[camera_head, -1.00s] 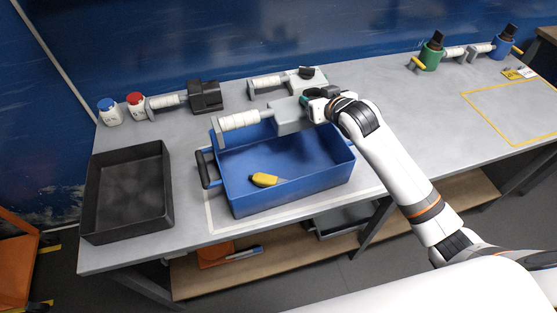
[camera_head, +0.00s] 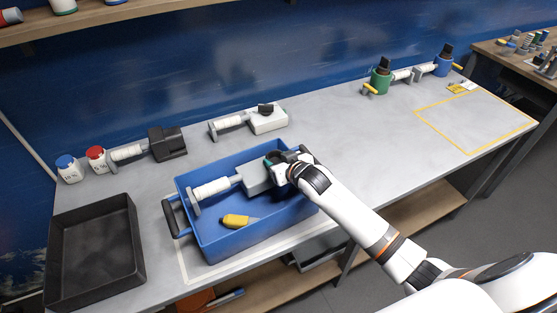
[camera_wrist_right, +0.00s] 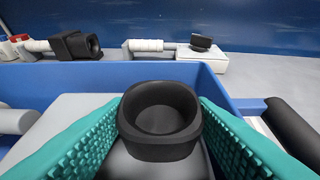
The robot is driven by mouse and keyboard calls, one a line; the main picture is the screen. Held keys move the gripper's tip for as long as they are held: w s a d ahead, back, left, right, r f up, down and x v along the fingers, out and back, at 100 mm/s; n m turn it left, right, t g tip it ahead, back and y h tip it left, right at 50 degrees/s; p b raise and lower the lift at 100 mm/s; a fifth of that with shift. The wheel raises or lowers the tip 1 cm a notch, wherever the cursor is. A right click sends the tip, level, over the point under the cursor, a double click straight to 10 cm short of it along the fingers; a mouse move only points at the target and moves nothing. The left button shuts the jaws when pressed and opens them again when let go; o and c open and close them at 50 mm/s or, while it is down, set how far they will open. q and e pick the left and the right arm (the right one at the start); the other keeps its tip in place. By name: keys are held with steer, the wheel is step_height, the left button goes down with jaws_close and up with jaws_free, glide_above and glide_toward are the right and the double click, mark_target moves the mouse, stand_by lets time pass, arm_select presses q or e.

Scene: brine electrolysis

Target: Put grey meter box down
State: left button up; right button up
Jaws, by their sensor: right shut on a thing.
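The grey meter box (camera_head: 258,178) has a black knob and a white ribbed roll (camera_head: 210,189) on its left. My right gripper (camera_head: 280,164) is shut on its black knob (camera_wrist_right: 160,118), with teal pads on both sides in the right wrist view. The box is at the blue crate (camera_head: 183,211), over or inside its opening. Whether it touches the crate floor I cannot tell. My left gripper is not in view.
A yellow-handled tool (camera_head: 235,221) lies in the crate. A black tray (camera_head: 129,268) is at the left. A white device (camera_head: 268,120), a black device (camera_head: 167,144) and two jars stand behind. A yellow-outlined area (camera_head: 470,151) at the right is clear.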

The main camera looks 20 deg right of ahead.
steer(key=shift+s+f, duration=0.1)
steer(key=shift+f, duration=0.4)
steer(key=o, duration=0.8)
steer(key=shift+f, duration=0.15)
steer(key=shift+o, duration=0.8)
steer(key=shift+s+f, duration=0.1)
steer(key=shift+f, duration=0.05)
steer(key=shift+a+r, duration=0.1)
steer(key=shift+r, duration=0.1)
steer(key=r+v, duration=0.1)
steer(key=v, duration=1.1)
steer(key=shift+r+b, duration=0.2)
steer(key=shift+b, duration=0.1)
steer(key=shift+w, duration=0.25)
